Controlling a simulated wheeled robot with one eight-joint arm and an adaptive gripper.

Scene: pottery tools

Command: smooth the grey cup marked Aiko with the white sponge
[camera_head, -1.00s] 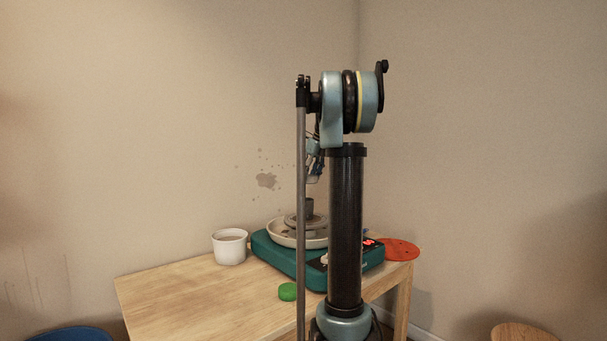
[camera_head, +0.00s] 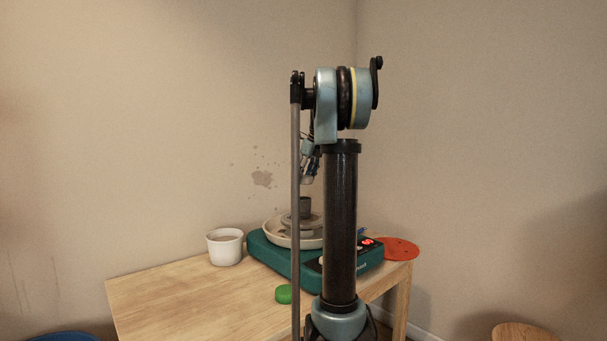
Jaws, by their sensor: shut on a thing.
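A small dark grey cup (camera_head: 305,207) stands upright on the wheel head (camera_head: 290,224) of the pottery wheel; my arm hides part of the wheel. No name can be read on the cup at this size. My gripper (camera_head: 308,179) points down just above the cup, apart from it, and is partly hidden behind my arm. It is shut on a small pale thing that looks like the white sponge, though its shape is hard to make out. No other white sponge shows.
The teal wheel base (camera_head: 268,254), with a pale splash pan (camera_head: 272,235) and red display, sits on a wooden table (camera_head: 190,302). A white pot (camera_head: 225,248) stands left of it, a green round piece (camera_head: 283,294) in front, and an orange disc (camera_head: 400,248) at the right corner.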

